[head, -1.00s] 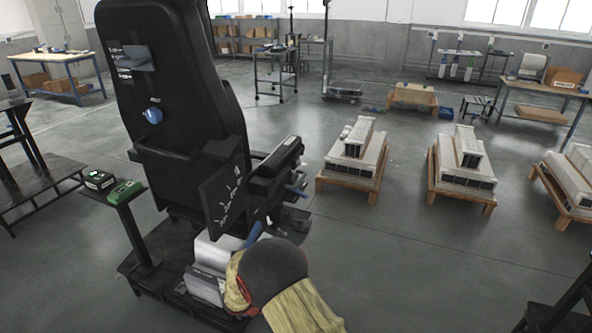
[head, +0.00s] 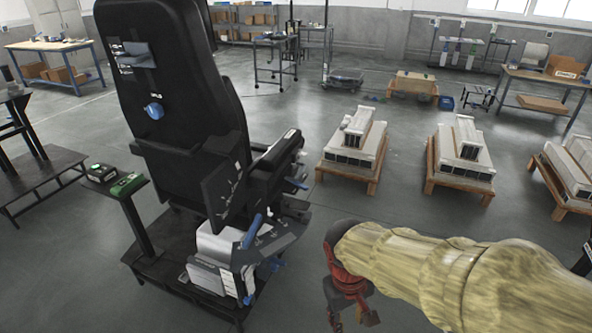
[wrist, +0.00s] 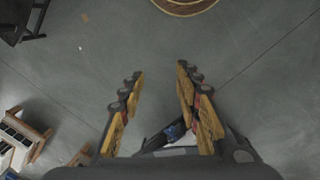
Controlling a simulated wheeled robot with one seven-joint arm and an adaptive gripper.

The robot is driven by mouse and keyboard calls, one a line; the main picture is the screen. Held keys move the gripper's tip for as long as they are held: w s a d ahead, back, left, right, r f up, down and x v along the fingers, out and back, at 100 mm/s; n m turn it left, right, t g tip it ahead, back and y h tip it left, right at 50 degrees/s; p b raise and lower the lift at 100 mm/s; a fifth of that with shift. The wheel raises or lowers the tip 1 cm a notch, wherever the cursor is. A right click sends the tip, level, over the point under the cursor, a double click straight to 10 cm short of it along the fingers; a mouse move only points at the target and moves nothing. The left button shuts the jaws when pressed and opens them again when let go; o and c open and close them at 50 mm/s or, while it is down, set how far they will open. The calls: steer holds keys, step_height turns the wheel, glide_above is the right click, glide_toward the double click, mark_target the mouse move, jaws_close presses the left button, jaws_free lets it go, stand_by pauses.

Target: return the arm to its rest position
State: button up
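My gripper shows in the wrist view (wrist: 158,100) with its two yellow-and-black fingers spread apart. Nothing sits between the fingertips, only grey floor. In the head view my arm, in a yellowish cover, reaches in from the lower right. Its red and dark end is right of the black chair (head: 175,100), apart from it and above the floor. The fingertips are hard to make out in the head view.
A stand with a black and a green box (head: 125,184) is left of the chair. Several wooden pallets with grey units (head: 352,150) stand to the right. A workbench (head: 545,80) is at the back right. Open floor (head: 400,215) lies between the chair and the pallets.

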steer(key=s+d+r+m+t+p, duration=0.1)
steer(key=s+d+r+m+t, duration=0.1)
steer(key=r, duration=0.6)
steer(key=s+d+r+m+t+y+p, duration=0.1)
steer(key=s+d+r+m+t, duration=0.1)
steer(key=s+d+r, duration=0.3)
step_height(320, 180, up, 3)
steer(key=shift+s+f+t, duration=0.15)
steer(key=shift+s+t, duration=0.15)
steer(key=shift+t, duration=0.4)
